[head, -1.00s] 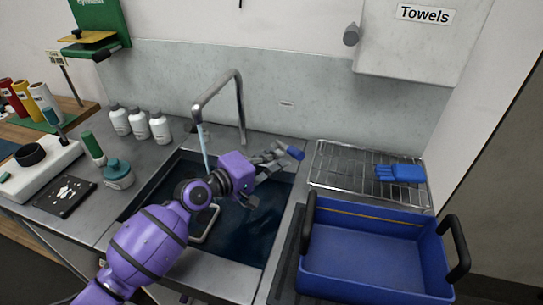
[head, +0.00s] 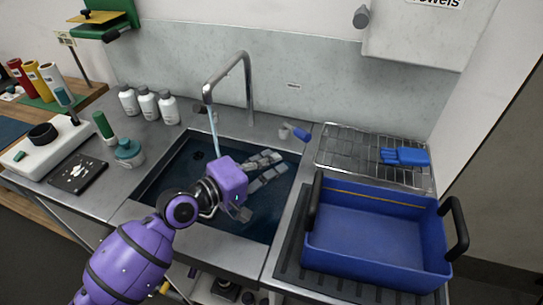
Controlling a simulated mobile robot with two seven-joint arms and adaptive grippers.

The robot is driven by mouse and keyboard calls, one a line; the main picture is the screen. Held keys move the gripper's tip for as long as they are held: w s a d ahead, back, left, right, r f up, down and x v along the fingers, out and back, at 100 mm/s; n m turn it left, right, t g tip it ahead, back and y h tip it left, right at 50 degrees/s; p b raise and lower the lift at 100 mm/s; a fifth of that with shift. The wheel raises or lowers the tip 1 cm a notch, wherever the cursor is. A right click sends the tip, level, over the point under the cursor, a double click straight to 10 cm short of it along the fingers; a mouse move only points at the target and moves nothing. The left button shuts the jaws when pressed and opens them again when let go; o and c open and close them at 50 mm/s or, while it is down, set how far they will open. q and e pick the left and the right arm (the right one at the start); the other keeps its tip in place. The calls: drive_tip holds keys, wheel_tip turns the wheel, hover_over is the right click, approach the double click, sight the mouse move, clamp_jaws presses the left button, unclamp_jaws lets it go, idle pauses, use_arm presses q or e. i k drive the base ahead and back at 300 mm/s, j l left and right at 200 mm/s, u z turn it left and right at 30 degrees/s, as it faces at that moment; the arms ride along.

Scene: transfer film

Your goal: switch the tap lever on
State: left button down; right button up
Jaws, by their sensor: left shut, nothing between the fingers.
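The silver gooseneck tap (head: 249,90) stands behind the sink (head: 165,190). A thin pale blue stream of water (head: 213,128) runs down from its spout into the basin. The tap lever (head: 301,134), with a blue handle on a grey base, sits on the counter right of the tap, at the sink's back right corner. My left gripper (head: 279,166) is over the basin, in front of the lever and apart from it. Its grey fingers point right and away, shut with nothing between them. The purple wrist hides part of the basin. My right gripper is not in view.
A blue crate (head: 375,245) with black handles stands right of the sink. Behind it is a wire rack (head: 350,150) with a blue glove-like item (head: 405,156). Several white bottles (head: 148,105) and a teal-lidded jar (head: 129,152) stand left of the sink.

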sight(298, 132)
drive_tip(key=k+j, duration=0.45)
drive_tip(key=j, duration=0.3)
drive_tip(key=k+j, duration=0.25)
drive_tip(key=j, duration=0.1)
